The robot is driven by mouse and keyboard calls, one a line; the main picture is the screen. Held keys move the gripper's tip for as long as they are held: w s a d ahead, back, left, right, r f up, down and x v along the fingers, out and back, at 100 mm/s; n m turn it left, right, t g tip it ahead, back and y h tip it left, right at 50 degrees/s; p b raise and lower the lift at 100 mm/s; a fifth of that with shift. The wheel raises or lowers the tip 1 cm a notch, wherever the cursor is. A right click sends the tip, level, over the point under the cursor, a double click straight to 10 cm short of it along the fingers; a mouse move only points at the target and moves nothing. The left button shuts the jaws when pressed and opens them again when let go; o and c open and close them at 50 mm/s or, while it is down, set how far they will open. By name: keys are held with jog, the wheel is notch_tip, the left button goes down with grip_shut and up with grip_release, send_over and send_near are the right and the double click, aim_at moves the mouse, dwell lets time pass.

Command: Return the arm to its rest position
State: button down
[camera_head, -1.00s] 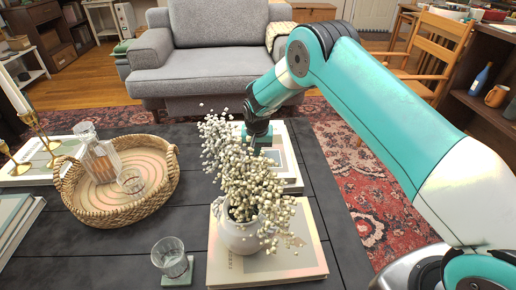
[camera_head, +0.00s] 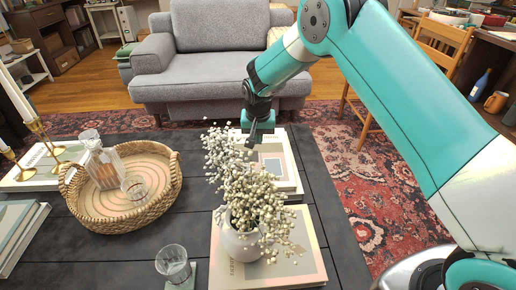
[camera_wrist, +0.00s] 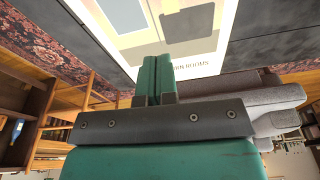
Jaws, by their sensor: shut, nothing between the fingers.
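My gripper (camera_head: 251,143) is at the end of my teal and white arm, above the books (camera_head: 283,160) at the far right of the dark table (camera_head: 135,232). In the wrist view its two teal fingers (camera_wrist: 157,78) are pressed together with nothing between them. The fingertips point toward a book cover (camera_wrist: 185,35), which fills the top of that view. In the head view the white flowers (camera_head: 245,180) partly overlap the area just below my gripper.
A white vase (camera_head: 239,243) stands on a book at the front. A glass (camera_head: 173,263) is beside it. A woven tray (camera_head: 125,215) holds a decanter (camera_head: 102,165) and a tumbler. A grey sofa (camera_head: 215,75) stands behind, a wooden chair (camera_head: 440,60) to the right.

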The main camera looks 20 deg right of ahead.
jog(key=s+a+r+n+y, duration=0.1)
jog(key=s+r+n, duration=0.1)
jog(key=s+r, duration=0.7)
jog(key=s+a+r+n+y, duration=0.1)
jog(key=s+a+r+n, duration=0.1)
jog(key=s+r, duration=0.65)
jog(key=s+r+n+g+y, duration=0.1)
jog(key=s+r+n, duration=0.2)
jog(key=s, duration=0.7)
jog(key=s+r+n+g+y, duration=0.1)
jog(key=s+r+n+y, duration=0.2)
jog(key=s, duration=0.7)
notch_tip(320, 180, up, 21)
jog(key=s+h+p, duration=0.1)
jog(key=p, duration=2)
jog(key=shift+a, duration=0.15)
